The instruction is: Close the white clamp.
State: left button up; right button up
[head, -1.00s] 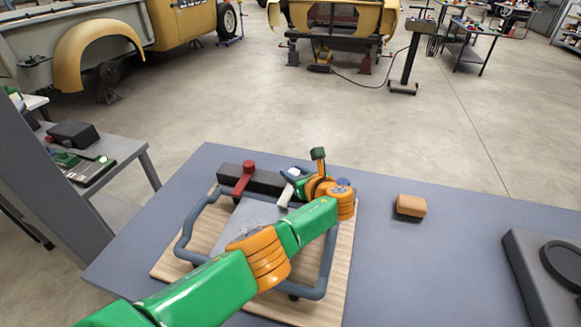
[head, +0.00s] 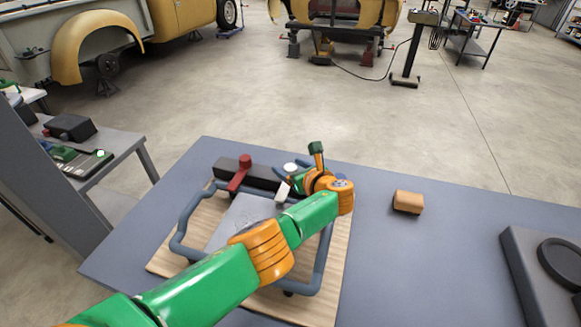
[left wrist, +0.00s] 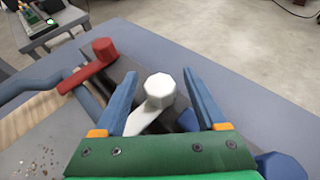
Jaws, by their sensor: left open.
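The white clamp (head: 284,190) stands on the dark bar at the back of the wooden board, with a round white knob on its arm. In the left wrist view the white clamp (left wrist: 159,92) lies between the two blue fingers of my left gripper (left wrist: 160,95). The fingers are apart, one on each side of the knob, with visible gaps. In the head view my left gripper (head: 292,172) is partly hidden behind its own wrist. A red clamp (head: 240,174) is on the same bar, to the left. My right gripper is not in view.
A blue-grey tubular frame (head: 178,235) and a grey plate (head: 232,222) lie on the wooden board (head: 165,262). A brown block (head: 408,201) sits to the right on the table. A grey case (head: 520,262) with a dark ring is at far right. The table between is clear.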

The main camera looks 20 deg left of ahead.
pick_arm(q)
jog(key=r+p, duration=0.1)
jog(key=s+d+p, duration=0.1)
jog(key=p, duration=0.1)
jog(key=shift+s+d+r, duration=0.1)
jog(key=shift+d+r, duration=0.15)
jog(key=shift+r, duration=0.15)
jog(key=p+v, duration=0.1)
jog(key=v, duration=0.2)
jog(key=p+v, duration=0.1)
jog(key=shift+s+d+f+p, duration=0.2)
jog(key=shift+s+f+p, duration=0.05)
jog(key=shift+p, duration=0.05)
jog(key=shift+s+d, duration=0.15)
jog(key=shift+f, duration=0.1)
